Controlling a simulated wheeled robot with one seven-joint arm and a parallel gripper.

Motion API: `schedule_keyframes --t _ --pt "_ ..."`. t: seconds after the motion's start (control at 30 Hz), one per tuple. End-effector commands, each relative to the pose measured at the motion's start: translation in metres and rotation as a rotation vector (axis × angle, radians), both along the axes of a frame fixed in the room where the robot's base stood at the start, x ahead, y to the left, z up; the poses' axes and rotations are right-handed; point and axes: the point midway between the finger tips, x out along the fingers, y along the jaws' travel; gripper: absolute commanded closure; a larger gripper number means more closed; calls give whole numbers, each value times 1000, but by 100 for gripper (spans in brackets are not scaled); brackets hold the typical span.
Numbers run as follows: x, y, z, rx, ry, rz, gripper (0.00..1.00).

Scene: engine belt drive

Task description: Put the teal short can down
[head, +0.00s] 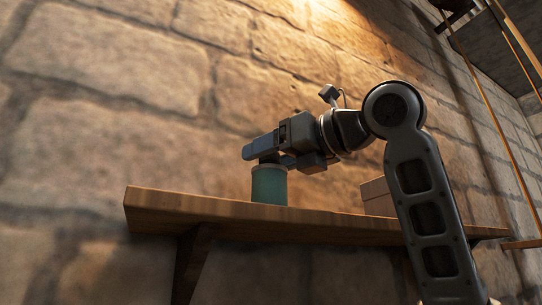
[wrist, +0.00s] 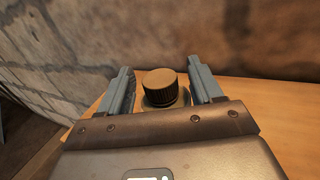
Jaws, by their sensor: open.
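The teal short can (head: 269,186) stands upright on the wooden shelf (head: 160,203) in the head view. In the wrist view its dark ribbed cap (wrist: 160,88) shows between my fingers, and most of its body is hidden below. My gripper (head: 264,153) is at the top of the can in the head view. In the wrist view my gripper (wrist: 164,84) is open, with one finger on each side of the cap and a visible gap at both sides.
A pale box (head: 376,196) stands on the shelf to the right of the can, partly behind my arm. A stone wall (head: 110,130) rises behind the shelf. The shelf's left end is bare. Thin bars (head: 490,120) hang at the far right.

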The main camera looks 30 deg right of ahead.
Motion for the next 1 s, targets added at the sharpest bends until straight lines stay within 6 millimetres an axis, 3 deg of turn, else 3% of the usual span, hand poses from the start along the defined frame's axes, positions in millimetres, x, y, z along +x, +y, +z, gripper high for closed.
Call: schedule_keyframes --t 0.17,0.7,1.0 --pt "-6 -3 2 0 -2 -1 35" --pt "-97 -41 1 -1 -3 -3 35" --pt "-112 -46 3 -1 -1 0 35"
